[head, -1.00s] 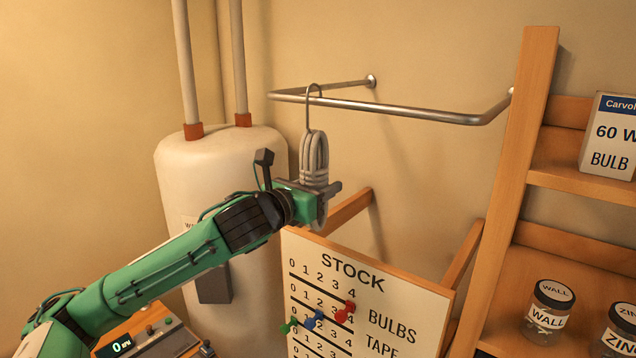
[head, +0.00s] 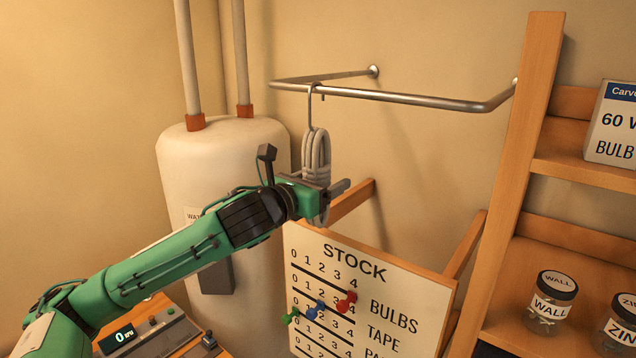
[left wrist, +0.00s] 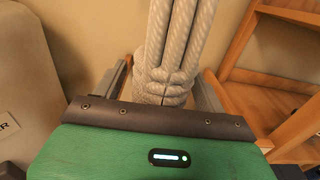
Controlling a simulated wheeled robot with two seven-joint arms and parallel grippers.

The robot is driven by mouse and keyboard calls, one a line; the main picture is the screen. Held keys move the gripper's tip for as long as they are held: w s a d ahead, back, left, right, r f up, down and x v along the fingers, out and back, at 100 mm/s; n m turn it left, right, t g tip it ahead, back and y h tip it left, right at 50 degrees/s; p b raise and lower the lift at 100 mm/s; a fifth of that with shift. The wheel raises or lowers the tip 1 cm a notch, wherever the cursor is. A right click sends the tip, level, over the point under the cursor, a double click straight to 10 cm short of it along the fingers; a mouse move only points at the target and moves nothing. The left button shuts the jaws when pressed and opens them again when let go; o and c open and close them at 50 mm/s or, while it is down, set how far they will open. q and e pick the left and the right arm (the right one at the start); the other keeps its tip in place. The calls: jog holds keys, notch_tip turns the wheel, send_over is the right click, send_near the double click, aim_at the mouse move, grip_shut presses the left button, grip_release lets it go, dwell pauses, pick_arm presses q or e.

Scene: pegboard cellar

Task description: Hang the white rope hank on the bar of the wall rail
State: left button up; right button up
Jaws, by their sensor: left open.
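The white rope hank (head: 316,160) hangs upright below the bar of the metal wall rail (head: 420,99). Its hook (head: 311,104) reaches up to the bar and appears to loop over it near the rail's left corner. My left gripper (head: 328,188) is at the lower part of the hank, its jaws open on either side of the rope. In the left wrist view the rope hank (left wrist: 176,45) stands between the two spread fingers (left wrist: 166,82). The hank's lower end is partly hidden by the gripper. My right gripper is not in view.
A white tank (head: 215,160) with pipes stands behind my left arm. A stock board (head: 400,290) with pins is below the gripper. A wooden shelf (head: 515,180) with jars and a box is at the right. Bare wall surrounds the rail.

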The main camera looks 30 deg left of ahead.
pick_arm(q)
jog(key=shift+s, duration=0.1)
jog(key=s+a+b, duration=0.1)
jog(key=s+b, duration=1.2)
jog(key=b, duration=0.4)
jog(key=shift+s, duration=0.3)
dwell(0.3)
